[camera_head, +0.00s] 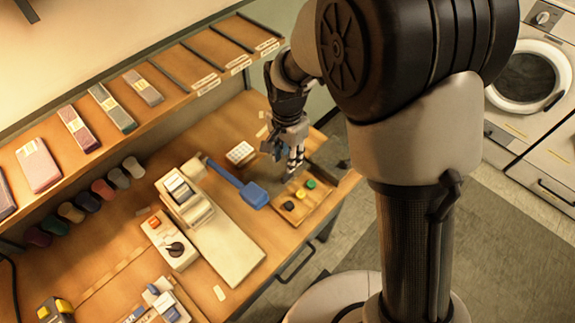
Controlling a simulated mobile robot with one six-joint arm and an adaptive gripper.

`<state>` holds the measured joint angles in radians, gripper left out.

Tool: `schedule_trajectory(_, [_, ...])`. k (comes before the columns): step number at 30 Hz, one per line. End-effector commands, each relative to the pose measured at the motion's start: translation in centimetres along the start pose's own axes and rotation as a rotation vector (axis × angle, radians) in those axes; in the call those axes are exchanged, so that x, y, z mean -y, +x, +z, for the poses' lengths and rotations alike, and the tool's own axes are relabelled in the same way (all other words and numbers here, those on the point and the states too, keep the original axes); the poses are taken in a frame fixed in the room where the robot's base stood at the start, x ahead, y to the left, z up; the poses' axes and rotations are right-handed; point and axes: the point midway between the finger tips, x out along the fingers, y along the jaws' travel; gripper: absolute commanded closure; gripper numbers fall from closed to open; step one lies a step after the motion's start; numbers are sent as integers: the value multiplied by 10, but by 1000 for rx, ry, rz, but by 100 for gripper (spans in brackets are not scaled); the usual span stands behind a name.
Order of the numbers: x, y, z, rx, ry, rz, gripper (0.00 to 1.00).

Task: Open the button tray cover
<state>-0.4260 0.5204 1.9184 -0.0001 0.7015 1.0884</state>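The button tray (318,207) is a shallow wooden tray near the right edge of the wooden bench. A black button (288,206), a yellow button (300,194) and a green button (311,184) show in a row in it. I cannot make out a separate cover; a clear one would be hard to see at this size.
A blue scoop-like tool (253,194) and a white gridded block (240,153) lie left of the tray. A cream device with a long flat plate (235,247) stands nearer. A shelf (150,113) with several boxes runs along the back. White front-loading machines (530,75) stand at right.

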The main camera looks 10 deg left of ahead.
Motion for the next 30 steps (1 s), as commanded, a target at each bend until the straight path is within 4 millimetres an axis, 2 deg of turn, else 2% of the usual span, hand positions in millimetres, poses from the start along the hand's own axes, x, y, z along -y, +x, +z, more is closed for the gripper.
schedule_trajectory(3, [0, -20, 0, -1, 0, -2, 70])
schedule_trajectory(7, [0, -32, 0, 0, 0, -1, 70])
schedule_trajectory(26, [-1, -37, 0, 0, -1, 0, 70])
schedule_trajectory(28, [-5, -43, -2, -4, -9, -7, 70])
schedule_trajectory(30, [-14, -58, -6, -14, -31, -23, 70])
